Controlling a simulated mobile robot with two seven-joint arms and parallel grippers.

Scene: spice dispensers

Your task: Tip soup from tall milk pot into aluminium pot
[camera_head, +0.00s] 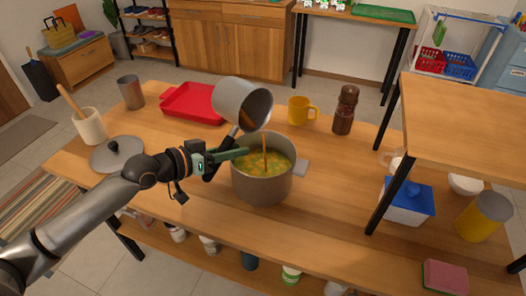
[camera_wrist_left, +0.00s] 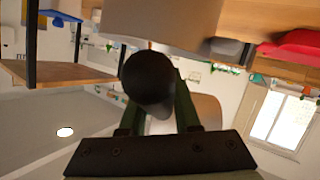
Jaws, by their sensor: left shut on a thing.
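The tall milk pot (camera_head: 236,97) is grey metal and tilted, its mouth facing right and down above the aluminium pot (camera_head: 262,188). Some orange soup shows inside its mouth. A thin orange-brown streak (camera_head: 265,160) runs from below its lip into the aluminium pot, which stands upright on the table and holds yellow-green soup (camera_head: 255,163). My left gripper (camera_head: 237,148) is shut on the milk pot's dark handle, over the aluminium pot's left rim. The left wrist view shows the dark handle end (camera_wrist_left: 148,80) between the fingers. My right gripper is not in view.
A red tray (camera_head: 192,103), yellow mug (camera_head: 301,110) and brown pepper mill (camera_head: 345,110) stand behind the pots. A lid (camera_head: 117,153) lies at left. A raised wooden shelf (camera_head: 470,125) and blue-lidded box (camera_head: 408,203) are at right.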

